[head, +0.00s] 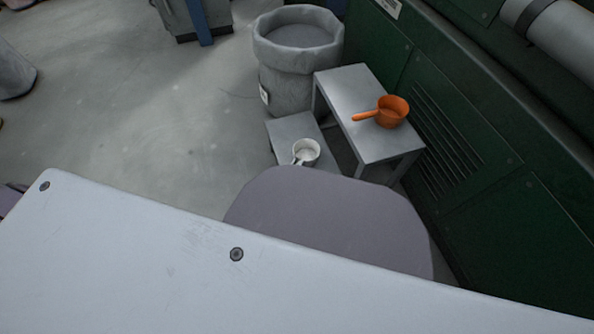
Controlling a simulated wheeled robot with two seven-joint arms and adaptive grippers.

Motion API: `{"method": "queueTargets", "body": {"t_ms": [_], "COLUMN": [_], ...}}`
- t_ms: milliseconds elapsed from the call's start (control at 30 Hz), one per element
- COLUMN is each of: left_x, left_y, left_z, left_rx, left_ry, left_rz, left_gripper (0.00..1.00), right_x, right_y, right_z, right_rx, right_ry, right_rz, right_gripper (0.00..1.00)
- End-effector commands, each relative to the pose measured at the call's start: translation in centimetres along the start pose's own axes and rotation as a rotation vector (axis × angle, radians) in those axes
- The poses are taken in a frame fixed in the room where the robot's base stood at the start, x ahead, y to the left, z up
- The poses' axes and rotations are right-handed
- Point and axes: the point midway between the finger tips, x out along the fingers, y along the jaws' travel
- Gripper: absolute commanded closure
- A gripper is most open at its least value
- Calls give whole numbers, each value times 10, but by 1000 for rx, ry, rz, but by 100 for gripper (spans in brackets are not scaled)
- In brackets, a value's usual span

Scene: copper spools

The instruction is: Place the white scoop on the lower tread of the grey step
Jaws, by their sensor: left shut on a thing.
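The white scoop (310,147) is upright at the lower tread (285,127) of the grey step, near its front end. Its short handle points left and down in the picture, close to the edge of a mauve-grey rounded part of mine. I cannot tell whether the scoop rests on the tread or hangs just above it. The upper tread (345,88) of the grey step lies to the right and higher. No fingers of my left or right gripper show. My mauve-grey part and a large pale panel cover the lower picture and hide what is beneath them.
An orange scoop (393,112) sits on the upper tread, handle to the left. A grey lined bin (287,85) stands behind the step. A green machine cabinet (480,150) closes off the right side. The concrete floor (150,120) at left is open.

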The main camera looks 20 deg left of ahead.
Motion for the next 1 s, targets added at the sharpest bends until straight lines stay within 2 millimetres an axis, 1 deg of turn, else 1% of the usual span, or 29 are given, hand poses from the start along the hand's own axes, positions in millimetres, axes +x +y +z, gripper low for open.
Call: {"method": "queueTargets", "body": {"t_ms": [33, 133, 367, 667, 700, 833, 867, 1000], "left_x": [0, 0, 0, 0, 0, 0, 0, 0], "left_y": [-1, -2, -2, -3, -3, -3, -3, -3], "left_z": [5, 9, 10, 12, 13, 13, 13, 13], "left_rx": [0, 0, 0, -1, -1, -1, -1, 0], "left_ry": [0, 1, 2, 1, 1, 1, 1, 0], "left_rz": [0, 0, 0, -1, -1, -1, -1, -1], "left_gripper": [100, 100, 100, 100, 83, 66, 62, 62], "right_x": [3, 6, 7, 6, 5, 5, 5, 5], "right_y": [1, 2, 2, 2, 2, 1, 1, 1], "right_z": [3, 4, 6, 4, 3, 2, 2, 2], "right_rx": [0, 1, 1, -2, -2, -3, -3, -3], "right_ry": [2, 6, 6, 9, 10, 12, 12, 12], "right_rz": [-2, -6, -7, -7, -8, -8, -8, -8], "right_gripper": [100, 100, 100, 100, 100, 100, 100, 100]}}
